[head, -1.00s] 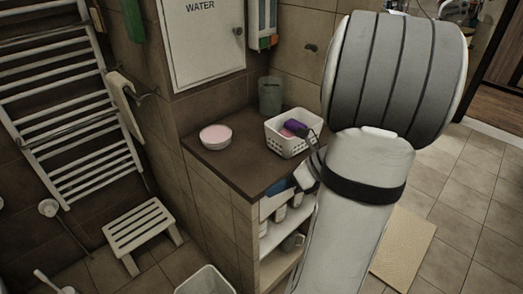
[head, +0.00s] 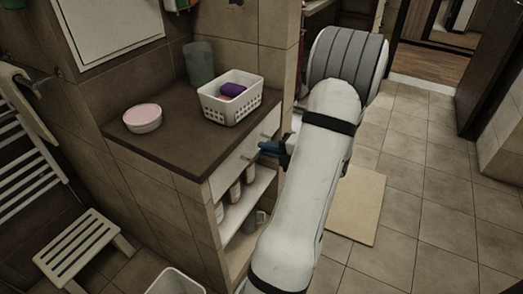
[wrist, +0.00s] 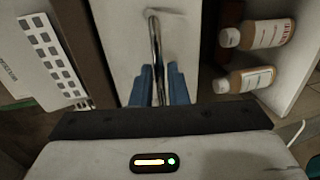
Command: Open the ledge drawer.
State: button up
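The ledge drawer (head: 232,167) has a white front just under the brown ledge top, and it looks shut. Its metal bar handle (wrist: 154,45) stands out from the white front in the wrist view. My gripper (head: 270,149) is at the drawer front in the head view, with its blue fingers pointing at it. In the wrist view the fingers of my gripper (wrist: 160,72) lie on both sides of the handle, with a narrow gap showing beside the bar. The fingers look open around it. Part of the drawer front is hidden behind my gripper and arm.
On the ledge top (head: 165,125) stand a white basket (head: 231,106) with a purple item, a pink-topped bowl (head: 142,118) and a grey cup (head: 199,63). Bottles (wrist: 262,35) fill the open shelf below. A white stool (head: 83,245) is at left.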

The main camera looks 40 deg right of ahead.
jog(key=shift+x, duration=0.9)
jog(key=shift+c, duration=0.4)
grip_shut()
jog(key=shift+s+r, duration=0.1)
